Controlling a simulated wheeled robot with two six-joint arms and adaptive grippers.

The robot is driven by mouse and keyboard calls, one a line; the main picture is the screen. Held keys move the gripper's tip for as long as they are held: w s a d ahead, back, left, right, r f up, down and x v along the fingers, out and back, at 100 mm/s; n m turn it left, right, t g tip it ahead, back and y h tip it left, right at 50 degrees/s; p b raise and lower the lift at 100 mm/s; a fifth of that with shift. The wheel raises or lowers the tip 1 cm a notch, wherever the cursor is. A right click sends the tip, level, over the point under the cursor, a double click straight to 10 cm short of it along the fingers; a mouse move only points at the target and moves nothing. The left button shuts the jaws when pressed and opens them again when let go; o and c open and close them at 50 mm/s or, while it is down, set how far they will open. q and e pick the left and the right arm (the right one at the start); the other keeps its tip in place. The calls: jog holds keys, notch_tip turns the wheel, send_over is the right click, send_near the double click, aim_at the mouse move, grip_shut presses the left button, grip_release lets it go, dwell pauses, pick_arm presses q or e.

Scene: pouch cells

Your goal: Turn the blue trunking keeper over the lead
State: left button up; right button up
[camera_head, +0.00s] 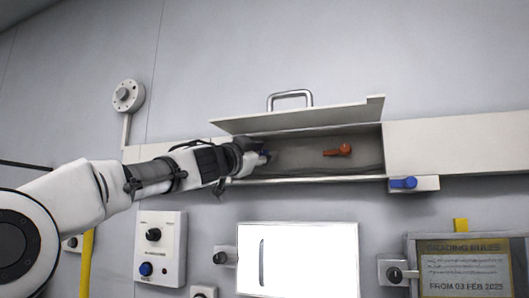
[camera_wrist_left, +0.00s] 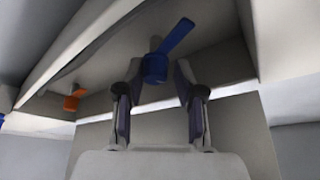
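A blue keeper (camera_wrist_left: 155,68) with a knob and a slanting lever is inside the open trunking (camera_head: 290,180). In the head view only a small blue part (camera_head: 265,153) shows beside my left gripper (camera_head: 258,160). In the left wrist view my left gripper (camera_wrist_left: 158,78) is open, with a fingertip on either side of the blue knob. I cannot tell whether the fingers touch it. An orange keeper (camera_head: 338,150) sits further right in the trunking and also shows in the left wrist view (camera_wrist_left: 72,103). I cannot make out the lead. My right gripper is not in view.
The trunking's lid (camera_head: 300,115) with a metal handle (camera_head: 290,95) stands open above. A second blue lever (camera_head: 403,183) sits on a block below the right end. A control box (camera_head: 160,248), a white panel (camera_head: 298,260) and a sign (camera_head: 465,270) are below.

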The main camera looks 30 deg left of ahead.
pick_arm(q)
grip_shut()
jog(key=shift+w+d+f, duration=0.1)
jog(key=shift+w+d, duration=0.05)
jog(key=shift+w, duration=0.1)
